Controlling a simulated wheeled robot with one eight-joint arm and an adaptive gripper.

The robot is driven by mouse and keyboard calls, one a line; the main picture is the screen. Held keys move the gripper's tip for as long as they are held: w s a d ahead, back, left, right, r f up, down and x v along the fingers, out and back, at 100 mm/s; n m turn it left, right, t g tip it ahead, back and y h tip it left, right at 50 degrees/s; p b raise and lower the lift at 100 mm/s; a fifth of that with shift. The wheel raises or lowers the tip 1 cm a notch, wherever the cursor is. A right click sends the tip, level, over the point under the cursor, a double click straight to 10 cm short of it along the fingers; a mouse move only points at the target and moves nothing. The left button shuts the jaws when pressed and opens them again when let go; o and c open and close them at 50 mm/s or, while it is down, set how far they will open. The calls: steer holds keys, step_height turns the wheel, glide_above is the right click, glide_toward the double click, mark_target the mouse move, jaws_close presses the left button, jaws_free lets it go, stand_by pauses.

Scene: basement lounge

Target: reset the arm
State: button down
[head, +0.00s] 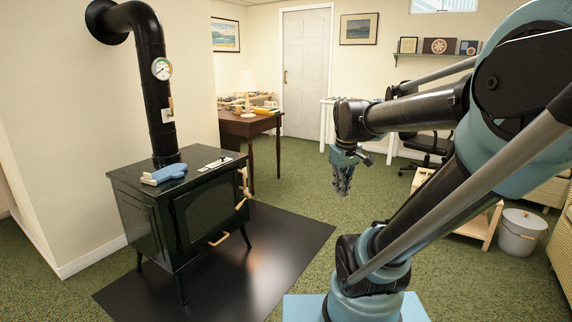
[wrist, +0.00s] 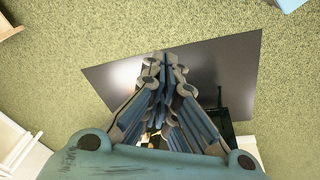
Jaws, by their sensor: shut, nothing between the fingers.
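My gripper (head: 342,187) hangs from the end of my arm in the middle of the head view, pointing down over the green carpet. It is shut and empty, well to the right of the stove and clear of it. In the wrist view my gripper (wrist: 160,68) shows with its fingers together, above the dark floor plate and carpet. My arm is folded, with its base at the lower right of the head view.
A black stove (head: 200,213) stands on a dark floor plate (head: 262,262) at left, with a blue mitt (head: 164,174) on top. A desk (head: 250,125) with a lamp is behind. Carpet between is open.

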steer(key=s+d+f+m, duration=0.1)
steer(key=s+f+m, duration=0.4)
steer(key=s+f, duration=0.5)
steer(key=shift+s+d+f, duration=0.2)
steer(key=shift+s+d, duration=0.05)
steer(key=shift+s, duration=0.3)
steer(key=shift+w+f, duration=0.2)
steer(key=shift+w, duration=0.2)
steer(key=shift+s, duration=0.1)
